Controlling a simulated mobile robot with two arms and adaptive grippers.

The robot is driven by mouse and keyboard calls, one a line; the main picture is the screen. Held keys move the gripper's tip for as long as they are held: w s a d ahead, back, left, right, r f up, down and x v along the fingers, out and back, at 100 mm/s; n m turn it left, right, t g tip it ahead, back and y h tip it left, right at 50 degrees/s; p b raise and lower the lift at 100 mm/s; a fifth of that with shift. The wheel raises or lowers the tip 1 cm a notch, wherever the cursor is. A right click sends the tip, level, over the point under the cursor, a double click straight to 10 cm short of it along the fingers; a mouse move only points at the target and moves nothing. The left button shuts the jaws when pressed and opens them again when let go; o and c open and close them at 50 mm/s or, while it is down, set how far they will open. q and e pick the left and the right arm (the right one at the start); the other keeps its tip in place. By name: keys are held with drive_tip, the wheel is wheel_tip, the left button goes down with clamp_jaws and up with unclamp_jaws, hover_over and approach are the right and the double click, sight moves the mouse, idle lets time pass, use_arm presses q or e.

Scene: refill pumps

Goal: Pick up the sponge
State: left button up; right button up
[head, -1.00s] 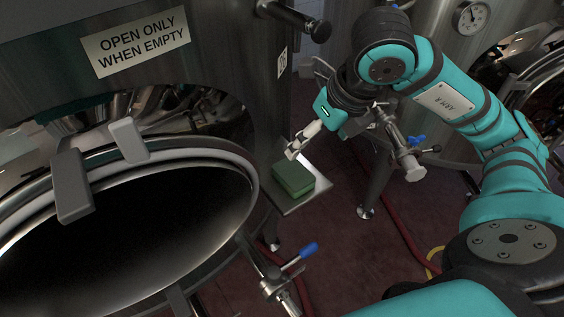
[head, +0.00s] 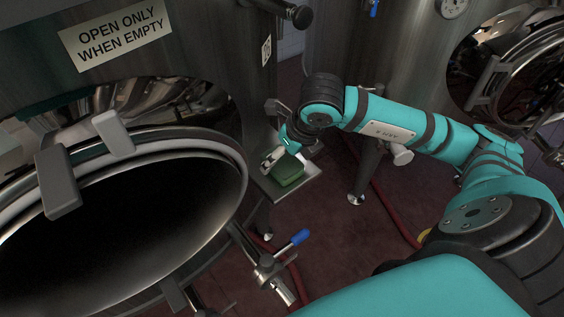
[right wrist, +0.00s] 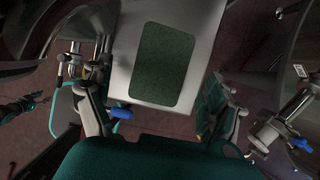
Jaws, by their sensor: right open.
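The green sponge (head: 287,170) lies on a small metal shelf (head: 304,186) beside the tank. In the right wrist view the sponge (right wrist: 162,62) shows from above as a dark green rounded rectangle on the pale shelf (right wrist: 122,45). My right gripper (head: 271,160) is at the sponge's far left side in the head view. In the right wrist view the right gripper (right wrist: 158,104) is open, with its fingers apart on either side of the shelf and nothing between them held. My left gripper is not seen.
A tank with a large open round hatch (head: 236,160) stands left of the shelf. A blue-handled valve (head: 299,237) sticks out below it. A metal leg (head: 364,175) and a red hose (head: 400,224) are to the right.

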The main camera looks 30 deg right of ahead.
sight(284, 162)
drive_tip(key=x, duration=0.3)
drive_tip(key=shift+d+f, duration=0.1)
drive_tip(key=shift+f, duration=0.05)
drive_tip(key=shift+f+b, duration=0.2)
drive_tip(key=shift+b, duration=0.25)
idle(0.4)
drive_tip(key=shift+c, duration=0.4)
drive_tip(key=c, duration=0.7)
